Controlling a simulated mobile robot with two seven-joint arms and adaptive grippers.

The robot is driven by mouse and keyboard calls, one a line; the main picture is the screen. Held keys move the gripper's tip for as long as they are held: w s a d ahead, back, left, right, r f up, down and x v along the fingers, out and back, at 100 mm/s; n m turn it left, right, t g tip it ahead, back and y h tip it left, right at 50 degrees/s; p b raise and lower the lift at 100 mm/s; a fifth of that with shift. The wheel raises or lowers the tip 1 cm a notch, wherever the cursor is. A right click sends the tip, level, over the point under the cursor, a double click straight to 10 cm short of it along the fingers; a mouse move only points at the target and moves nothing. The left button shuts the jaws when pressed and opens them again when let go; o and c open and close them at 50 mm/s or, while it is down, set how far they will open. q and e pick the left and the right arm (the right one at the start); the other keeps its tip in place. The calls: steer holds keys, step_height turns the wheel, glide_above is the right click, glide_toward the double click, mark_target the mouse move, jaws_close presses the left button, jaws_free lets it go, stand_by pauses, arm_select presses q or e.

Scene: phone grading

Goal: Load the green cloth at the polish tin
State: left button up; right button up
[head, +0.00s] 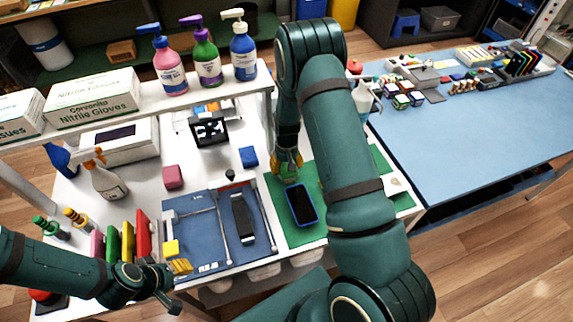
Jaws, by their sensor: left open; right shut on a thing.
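My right gripper (288,170) is at the back left of the green mat (283,228), beyond a dark phone (301,204) with a blue edge. It is shut on a small green thing that looks like the green cloth, mostly hidden by the fingers. I cannot make out the polish tin; my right arm covers part of the table. My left gripper (165,287) is open and empty at the front left, near the blue tray's corner.
A blue tray (190,232) with a clear-railed fixture and a dark phone-like slab (243,217) lies left of the mat. Red (173,177) and blue (248,156) blocks sit behind. Spray bottles (105,178) stand left; pump bottles (207,60) stand on the shelf. A blue table (470,140) is right.

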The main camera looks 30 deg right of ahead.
arm_select(q)
steer(key=shift+f+b, duration=0.55)
steer(key=shift+f, duration=0.05)
arm_select(e)
steer(key=shift+f, duration=0.6)
stand_by(1.4)
arm_select(q)
steer(key=shift+r+p, duration=2.2)
arm_select(e)
steer(key=shift+r, duration=3.6)
